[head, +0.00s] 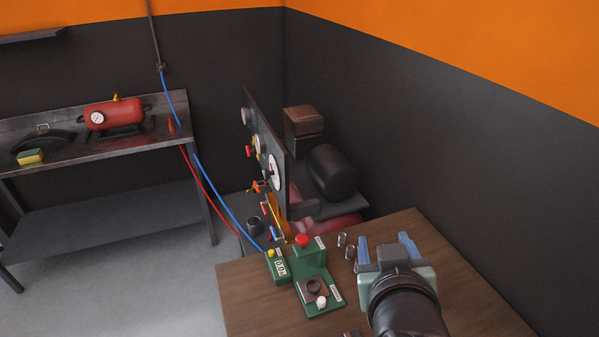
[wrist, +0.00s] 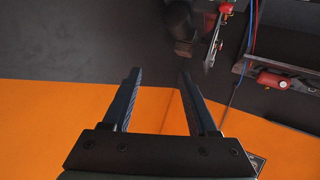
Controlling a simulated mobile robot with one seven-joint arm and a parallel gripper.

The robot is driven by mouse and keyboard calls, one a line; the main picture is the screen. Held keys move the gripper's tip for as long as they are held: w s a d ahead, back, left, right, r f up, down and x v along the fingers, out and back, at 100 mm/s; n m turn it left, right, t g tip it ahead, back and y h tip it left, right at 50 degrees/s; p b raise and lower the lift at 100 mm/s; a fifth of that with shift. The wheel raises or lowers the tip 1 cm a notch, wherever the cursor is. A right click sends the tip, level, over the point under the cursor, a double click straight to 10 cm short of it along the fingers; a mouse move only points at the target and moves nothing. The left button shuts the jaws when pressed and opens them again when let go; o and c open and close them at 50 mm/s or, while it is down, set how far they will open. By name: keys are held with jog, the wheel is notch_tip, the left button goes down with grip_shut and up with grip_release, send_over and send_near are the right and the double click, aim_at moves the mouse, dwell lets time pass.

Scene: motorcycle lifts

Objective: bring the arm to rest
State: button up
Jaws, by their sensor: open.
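My gripper (head: 390,248) is raised over the right part of the wooden table in the head view, with its two blue fingers spread apart. In the wrist view the gripper (wrist: 158,80) is open too, with nothing between its fingers. That view looks past the fingers at the dark and orange walls. My arm reaches in from the bottom edge of the head view and hides part of the table. The gripper appears apart from everything around it.
The wooden table (head: 245,310) bears a green device (head: 312,262) with a red button and two small metal cylinders (head: 346,246). Behind stand an upright dark panel (head: 266,150) with gauges and a black motor (head: 333,172). A metal bench (head: 150,140) at left holds a red tank (head: 114,116).

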jog(key=w+a+r+t+b, duration=0.1)
jog(key=a+r+t, duration=0.15)
jog(key=r, duration=0.45)
jog(key=w+a+r+t, duration=0.1)
jog(key=a+r+t, duration=0.15)
jog(key=r, duration=0.35)
jog(key=s+a+r+t, duration=0.2)
jog(key=s+r+t, duration=0.1)
jog(key=r, duration=0.4)
jog(key=s+a+r+t+y+b, duration=0.1)
jog(key=s+a+r+t, duration=0.2)
jog(key=r, duration=0.4)
jog(key=s+a+r+t+y, duration=0.1)
jog(key=s+a+r+t, duration=0.1)
jog(key=s+r, duration=0.3)
notch_tip(320, 180, up, 3)
jog(key=shift+a+m+t+b, duration=0.25)
jog(key=shift+m+t+b, duration=0.15)
jog(key=shift+t, duration=0.4)
